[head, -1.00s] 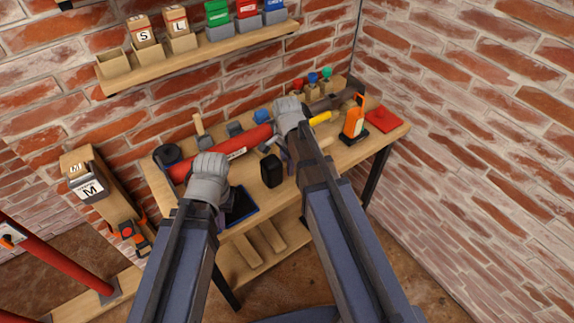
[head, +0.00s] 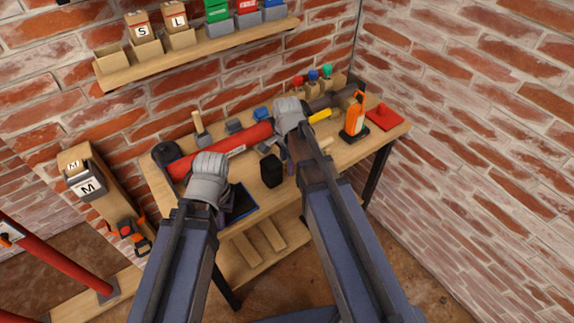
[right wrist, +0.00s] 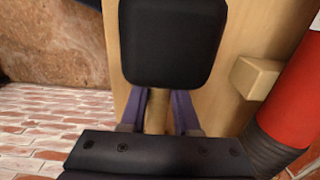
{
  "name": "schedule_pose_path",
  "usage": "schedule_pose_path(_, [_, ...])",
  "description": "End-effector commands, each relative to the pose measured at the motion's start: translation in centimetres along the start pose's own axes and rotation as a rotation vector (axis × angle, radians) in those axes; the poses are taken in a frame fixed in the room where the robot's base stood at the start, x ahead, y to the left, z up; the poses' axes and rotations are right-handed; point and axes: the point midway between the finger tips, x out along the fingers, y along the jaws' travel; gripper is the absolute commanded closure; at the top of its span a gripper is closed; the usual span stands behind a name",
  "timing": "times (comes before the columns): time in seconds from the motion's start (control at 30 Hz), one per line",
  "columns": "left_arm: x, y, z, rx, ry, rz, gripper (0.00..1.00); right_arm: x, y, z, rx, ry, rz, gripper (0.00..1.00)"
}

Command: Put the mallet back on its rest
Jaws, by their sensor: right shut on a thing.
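The mallet has a black block head (head: 271,171) and a pale wooden handle. In the right wrist view its head (right wrist: 172,42) fills the top middle, and the handle (right wrist: 157,110) runs down between purple fingers. My right gripper (head: 290,157) is shut on this handle over the bench; its fingers are mostly hidden by the wrist in the head view. I cannot tell whether the mallet touches the bench. My left gripper (head: 225,197) is over a dark blue-edged tray, its jaws hidden behind the wrist. A wooden block (right wrist: 255,78), possibly part of a rest, stands beside the mallet.
A red cylinder (head: 195,160) lies along the bench behind both grippers. The dark tray (head: 242,212) is at the front. A shelf (head: 205,50) with bins hangs above.

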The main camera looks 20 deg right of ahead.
Motion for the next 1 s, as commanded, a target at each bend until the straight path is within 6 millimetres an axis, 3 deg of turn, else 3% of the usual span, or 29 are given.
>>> schedule_pose_path(0.43, [0.93, 0.09, -0.06, 0.0, 0.0, 0.0, 1.0, 0.93, 0.0, 0.01, 0.0, 0.0, 0.0, 1.0])
schedule_pose_path(0.47, [0.8, 0.08, -0.05, 0.0, 0.0, 0.0, 1.0, 0.81, 0.0, 0.0, 0.0, 0.0, 0.0, 0.67])
schedule_pose_path(0.5, [0.78, 0.08, -0.05, 0.0, 0.0, 0.0, 1.0, 0.79, 0.0, 0.01, 0.0, 0.0, 0.0, 0.62])
schedule_pose_path(0.73, [0.79, 0.08, -0.05, 0.0, 0.0, 0.0, 1.0, 0.79, 0.0, 0.0, 0.0, 0.0, 0.0, 0.36])
schedule_pose_path(0.93, [0.8, 0.08, -0.05, 0.0, 0.0, 0.0, 1.0, 0.81, 0.0, 0.0, 0.0, 0.0, 0.0, 0.34])
schedule_pose_path(1.0, [0.8, 0.08, -0.05, 0.0, 0.0, 0.0, 1.0, 0.81, 0.0, 0.0, 0.0, 0.0, 0.0, 0.26])
